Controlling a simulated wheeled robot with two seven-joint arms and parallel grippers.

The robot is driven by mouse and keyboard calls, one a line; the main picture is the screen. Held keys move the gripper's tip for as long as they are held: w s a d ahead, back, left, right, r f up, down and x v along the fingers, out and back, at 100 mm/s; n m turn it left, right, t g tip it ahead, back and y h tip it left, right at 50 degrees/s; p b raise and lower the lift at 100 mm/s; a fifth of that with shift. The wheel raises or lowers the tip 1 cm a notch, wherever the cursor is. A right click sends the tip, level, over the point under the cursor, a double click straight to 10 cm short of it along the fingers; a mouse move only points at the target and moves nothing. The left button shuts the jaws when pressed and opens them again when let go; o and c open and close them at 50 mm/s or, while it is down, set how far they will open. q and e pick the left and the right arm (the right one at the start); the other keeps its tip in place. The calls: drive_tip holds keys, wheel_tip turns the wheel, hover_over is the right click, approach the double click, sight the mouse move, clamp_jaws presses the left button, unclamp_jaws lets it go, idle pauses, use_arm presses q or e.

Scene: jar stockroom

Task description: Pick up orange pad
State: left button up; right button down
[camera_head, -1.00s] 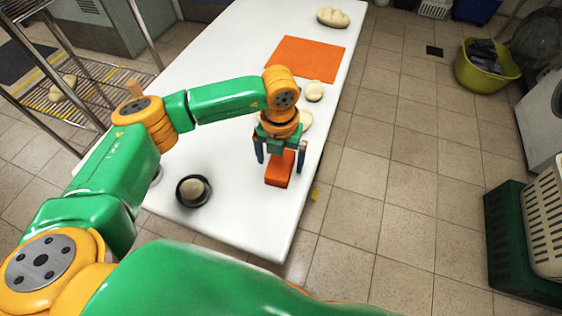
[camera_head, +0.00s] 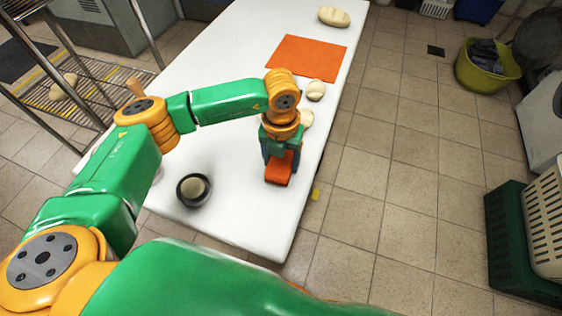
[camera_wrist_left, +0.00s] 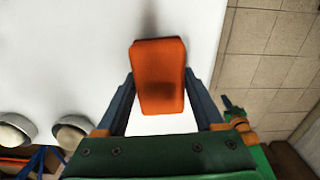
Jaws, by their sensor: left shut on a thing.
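The orange pad (camera_head: 279,170) is a small orange block near the right edge of the white table. It also shows in the left wrist view (camera_wrist_left: 158,75), between the two fingers. My left gripper (camera_head: 279,163) is over it with both fingers closed against its sides. The gripper also shows in the left wrist view (camera_wrist_left: 158,88). The gripper hides part of the pad in the head view. I cannot tell whether the pad touches the table. My right gripper is not in view.
The white table (camera_head: 225,50) holds a flat orange mat (camera_head: 307,58), several pale dough lumps (camera_head: 334,16) and a dark bowl (camera_head: 192,190) with a round lump. A wire rack (camera_head: 100,85) stands at the left. Tiled floor lies open at the right, before crates (camera_head: 515,235).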

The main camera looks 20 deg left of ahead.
use_arm(q)
drive_tip(key=s+a+r+b, duration=0.2)
drive_tip(key=s+a+r, duration=0.5)
drive_tip(key=s+r, duration=0.5)
drive_tip(key=shift+s, duration=0.1)
